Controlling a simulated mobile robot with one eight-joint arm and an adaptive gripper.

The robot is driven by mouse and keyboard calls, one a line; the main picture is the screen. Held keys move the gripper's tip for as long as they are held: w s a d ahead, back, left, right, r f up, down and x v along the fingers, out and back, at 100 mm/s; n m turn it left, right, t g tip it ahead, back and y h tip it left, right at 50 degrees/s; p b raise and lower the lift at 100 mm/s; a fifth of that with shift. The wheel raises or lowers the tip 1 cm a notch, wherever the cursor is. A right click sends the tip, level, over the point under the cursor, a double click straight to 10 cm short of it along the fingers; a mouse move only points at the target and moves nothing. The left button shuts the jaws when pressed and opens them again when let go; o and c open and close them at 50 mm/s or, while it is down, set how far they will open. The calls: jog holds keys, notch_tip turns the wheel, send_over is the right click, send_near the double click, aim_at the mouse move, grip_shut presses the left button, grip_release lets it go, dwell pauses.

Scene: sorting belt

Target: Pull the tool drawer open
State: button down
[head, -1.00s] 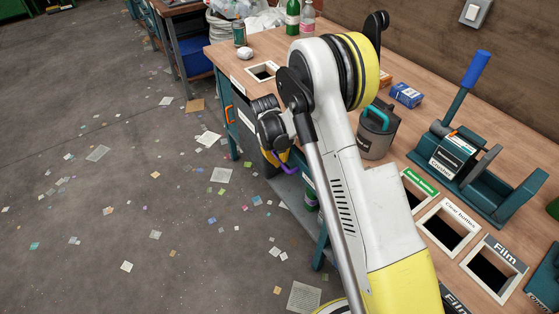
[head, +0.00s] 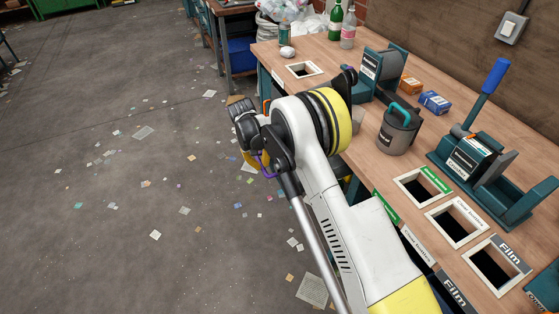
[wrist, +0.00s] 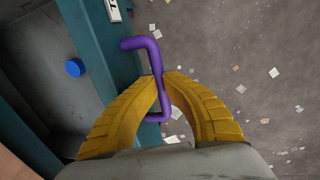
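The tool drawer's teal front (wrist: 108,55) runs down the left half of the wrist view. Its grey inside (wrist: 45,75) shows behind the front, with a blue round thing (wrist: 74,68) in it, so the drawer stands at least partly open. A bent purple handle (wrist: 143,43) is on the front. My gripper (wrist: 163,82) has its two yellow fingers closed in on the handle, one on each side. In the head view my gripper (head: 250,160) and the purple handle (head: 265,168) show beside my arm, which hides most of the drawer.
The wooden workbench (head: 350,165) carries a grey canister (head: 398,132), a teal lever press (head: 475,155), small boxes, bottles and several labelled openings. The concrete floor (head: 130,200) left of the bench is open, with scattered paper scraps.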

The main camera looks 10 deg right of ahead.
jog(key=s+a, duration=0.1)
jog(key=a, duration=0.5)
jog(key=shift+s, duration=0.4)
jog(key=shift+f, duration=0.1)
jog(key=c, duration=1.7)
grip_release()
jog(key=shift+w, duration=0.1)
notch_tip(320, 180, up, 12)
jog(key=a, duration=0.2)
jog(key=shift+s, duration=0.4)
jog(key=shift+f, duration=0.1)
